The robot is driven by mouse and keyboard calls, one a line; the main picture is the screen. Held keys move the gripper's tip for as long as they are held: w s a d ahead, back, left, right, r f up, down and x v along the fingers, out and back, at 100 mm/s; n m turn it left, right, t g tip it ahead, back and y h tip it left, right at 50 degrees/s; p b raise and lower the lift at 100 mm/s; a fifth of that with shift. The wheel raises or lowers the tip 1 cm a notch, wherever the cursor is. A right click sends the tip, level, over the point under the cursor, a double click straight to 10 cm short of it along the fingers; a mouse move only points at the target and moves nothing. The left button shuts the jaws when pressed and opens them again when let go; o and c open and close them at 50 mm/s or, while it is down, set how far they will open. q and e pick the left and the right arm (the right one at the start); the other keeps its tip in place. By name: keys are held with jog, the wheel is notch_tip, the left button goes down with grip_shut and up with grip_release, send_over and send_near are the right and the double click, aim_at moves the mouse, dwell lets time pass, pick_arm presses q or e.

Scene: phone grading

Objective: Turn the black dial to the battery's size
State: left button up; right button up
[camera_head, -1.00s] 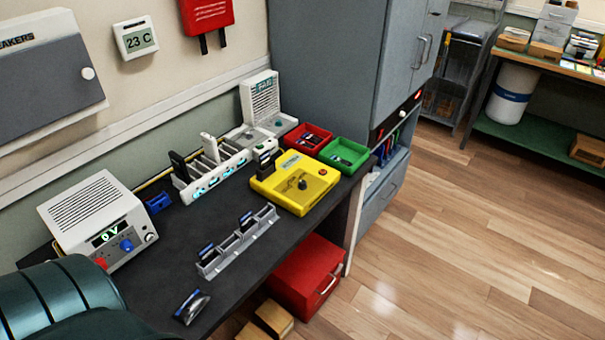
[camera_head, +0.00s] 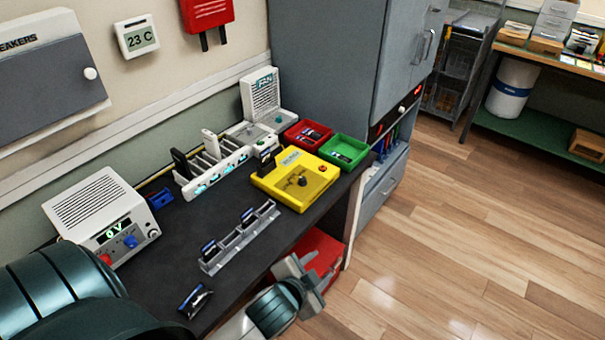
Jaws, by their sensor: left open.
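The size marks around the dial are too small to read. Batteries with dark and blue wraps sit in the grey rack (camera_head: 240,238), and a dark packet-like piece (camera_head: 195,300) lies near the bench's front edge. My left gripper (camera_head: 308,283) is open and empty beyond the bench's front edge, well below the tester. My right gripper is out of view.
A red tray (camera_head: 308,125) and a green tray (camera_head: 364,144) stand behind the tester. A white power unit (camera_head: 95,205) is at the left, with a white slotted charger (camera_head: 212,178) further back. A red box (camera_head: 325,250) is below the bench edge. Bare bench lies between rack and charger.

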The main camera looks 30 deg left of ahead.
pick_arm(q)
jog(key=w+d+r+m+t+h, duration=0.45)
jog(key=w+r+m, duration=0.4)
jog(key=r, duration=0.25)
jog(key=w+d+r+m+t+h, duration=0.45)
jog(key=w+r+m, duration=0.25)
jog(key=w+r, duration=0.3)
jog(key=d+r+m+g+h, duration=0.3)
jog(key=d+m+g+h, duration=0.75)
jog(key=m, duration=1.25)
jog(key=w+a+f+m+g+y, duration=0.2)
jog(key=a+f+m+g+y, duration=0.3)
jog(key=a, duration=0.3)
jog(key=w+a+f+m+g+y, duration=0.3)
jog(key=a+m+y, duration=0.25)
jog(key=a, duration=0.25)
jog(key=a+r+y, duration=0.2)
jog(key=a+y, duration=0.2)
jog(key=a, duration=0.7)
jog(key=s+a+r+g+y, duration=0.1)
jog(key=a+r+y, duration=0.2)
jog(key=a, duration=0.9)
jog(key=shift+r+n+y, duration=0.25)
jog(key=shift+n+y, duration=0.05)
jog(key=shift+y, duration=0.2)
